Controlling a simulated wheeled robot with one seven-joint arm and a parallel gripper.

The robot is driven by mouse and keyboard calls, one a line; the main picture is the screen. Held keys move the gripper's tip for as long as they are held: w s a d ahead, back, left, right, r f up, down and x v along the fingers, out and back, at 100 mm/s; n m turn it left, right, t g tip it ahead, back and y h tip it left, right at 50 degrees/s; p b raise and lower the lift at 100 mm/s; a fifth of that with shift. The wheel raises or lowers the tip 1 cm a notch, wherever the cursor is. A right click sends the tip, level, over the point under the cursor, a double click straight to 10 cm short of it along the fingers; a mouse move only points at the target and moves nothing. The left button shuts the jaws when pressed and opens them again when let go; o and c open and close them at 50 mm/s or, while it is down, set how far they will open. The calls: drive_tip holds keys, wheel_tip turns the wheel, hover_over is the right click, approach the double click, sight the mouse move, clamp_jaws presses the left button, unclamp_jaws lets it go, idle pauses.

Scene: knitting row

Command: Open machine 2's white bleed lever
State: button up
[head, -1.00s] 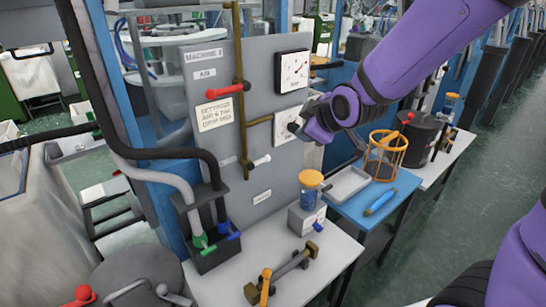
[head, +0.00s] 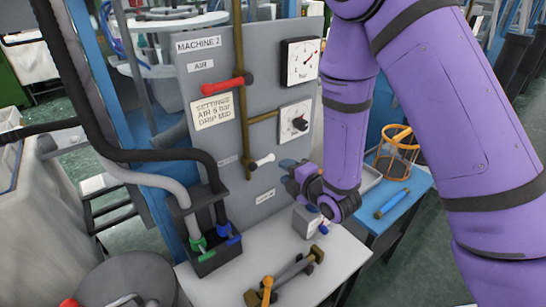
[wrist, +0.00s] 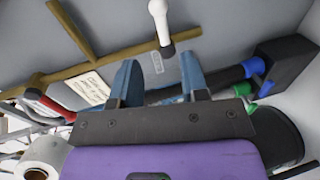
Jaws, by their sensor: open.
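The white bleed lever (head: 262,160) sits low on the brass pipe (head: 241,90) of the grey machine 2 panel. It sticks out to the right, across the pipe. My gripper (head: 288,170) is just right of the lever and a little below it, apart from it. In the wrist view the lever (wrist: 160,22) shows at the top, beyond the fingertips and between their lines. My gripper (wrist: 161,70) is open there, with two blue fingers and nothing between them.
A red lever (head: 228,83) crosses the pipe higher up. Below are a black hose box (head: 212,250) and a white table (head: 325,260) with a brass-ended tool (head: 290,272). A blue table (head: 405,212) holds an orange basket (head: 396,150).

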sight(267, 161)
drive_tip(key=x, duration=1)
drive_tip(key=shift+w+a+f, duration=0.1)
drive_tip(key=shift+w+a, duration=0.15)
drive_tip(key=shift+a, duration=0.05)
clamp_jaws()
